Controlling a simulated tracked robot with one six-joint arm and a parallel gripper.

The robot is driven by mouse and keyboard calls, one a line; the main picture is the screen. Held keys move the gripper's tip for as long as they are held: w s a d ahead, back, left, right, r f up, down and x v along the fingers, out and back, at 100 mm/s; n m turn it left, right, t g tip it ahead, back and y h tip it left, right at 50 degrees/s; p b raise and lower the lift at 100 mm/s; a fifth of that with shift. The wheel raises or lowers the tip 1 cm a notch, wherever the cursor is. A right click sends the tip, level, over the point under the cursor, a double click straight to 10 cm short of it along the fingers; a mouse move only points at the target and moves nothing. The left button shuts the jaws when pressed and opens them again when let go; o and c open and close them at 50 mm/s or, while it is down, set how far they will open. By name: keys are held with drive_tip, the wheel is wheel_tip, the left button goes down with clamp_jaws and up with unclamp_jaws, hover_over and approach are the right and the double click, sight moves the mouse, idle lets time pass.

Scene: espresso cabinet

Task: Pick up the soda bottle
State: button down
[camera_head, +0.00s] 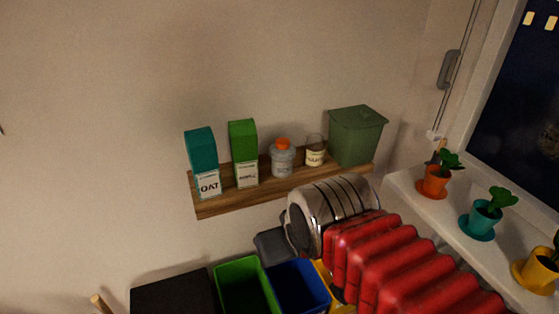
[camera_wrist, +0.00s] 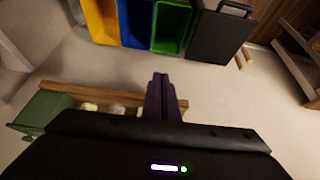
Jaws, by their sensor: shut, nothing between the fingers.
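I cannot make out a soda bottle for certain in either view. A small clear bottle with an orange cap (camera_head: 282,158) stands upright on the wooden shelf (camera_head: 228,204), between a green carton (camera_head: 244,153) and a glass jar (camera_head: 315,151). I cannot tell what it holds. My gripper (camera_wrist: 160,80) shows in the wrist view with its dark fingers together and empty. The shelf appears there too, behind the fingers, largely hidden by the gripper body.
A teal OAT carton (camera_head: 204,161) and a green lidded bin (camera_head: 356,136) stand at the shelf's ends. Below are green (camera_head: 246,288) and blue (camera_head: 298,287) bins and a black box (camera_head: 172,293). Potted plants (camera_head: 438,178) line the white sill. The wall above the shelf is clear.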

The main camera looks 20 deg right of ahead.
sight(285, 166)
drive_tip(key=c, duration=2.5)
unclamp_jaws()
